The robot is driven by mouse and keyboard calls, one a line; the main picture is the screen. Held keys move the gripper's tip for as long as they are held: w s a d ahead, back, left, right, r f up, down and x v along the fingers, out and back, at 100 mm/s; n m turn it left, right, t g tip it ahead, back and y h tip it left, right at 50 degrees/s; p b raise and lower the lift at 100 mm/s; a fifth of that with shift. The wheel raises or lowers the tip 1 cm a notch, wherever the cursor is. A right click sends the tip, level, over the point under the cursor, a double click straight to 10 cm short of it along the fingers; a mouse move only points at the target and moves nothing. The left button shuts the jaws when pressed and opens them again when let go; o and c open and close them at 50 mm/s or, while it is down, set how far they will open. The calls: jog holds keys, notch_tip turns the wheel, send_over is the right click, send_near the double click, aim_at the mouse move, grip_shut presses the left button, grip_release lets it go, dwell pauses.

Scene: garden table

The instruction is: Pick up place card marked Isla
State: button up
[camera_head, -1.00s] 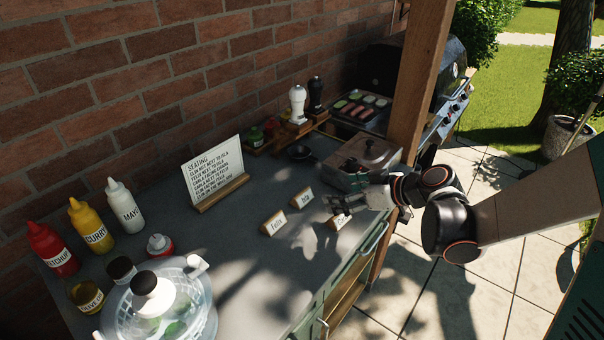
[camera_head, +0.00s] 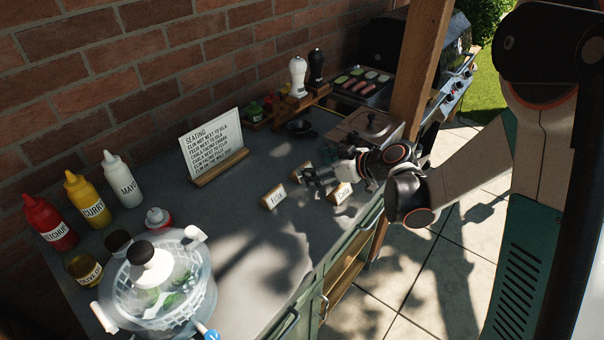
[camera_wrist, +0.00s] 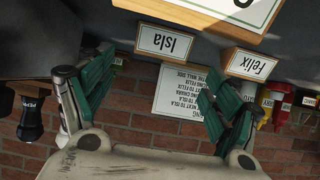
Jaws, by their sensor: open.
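The place card marked Isla (camera_wrist: 165,42) stands upright in a wooden holder, upside down in the wrist view, beyond and between my gripper's fingers. In the head view the Isla card (camera_head: 297,174) is mostly hidden behind my gripper (camera_head: 316,178). In the wrist view my gripper (camera_wrist: 155,68) is open, with green finger pads apart and nothing between them.
A seating sign (camera_head: 212,145) leans by the brick wall. The counter's front middle is clear.

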aim_at(306, 165)
jog(key=b+x, duration=0.2)
jog(key=x, duration=0.2)
jog(key=shift+w+a+f, duration=0.15)
jog(key=shift+a+f, duration=0.05)
jog(key=shift+f, duration=0.15)
jog(key=shift+c, duration=0.6)
jog(key=c, duration=0.9)
jog(key=shift+r, duration=0.15)
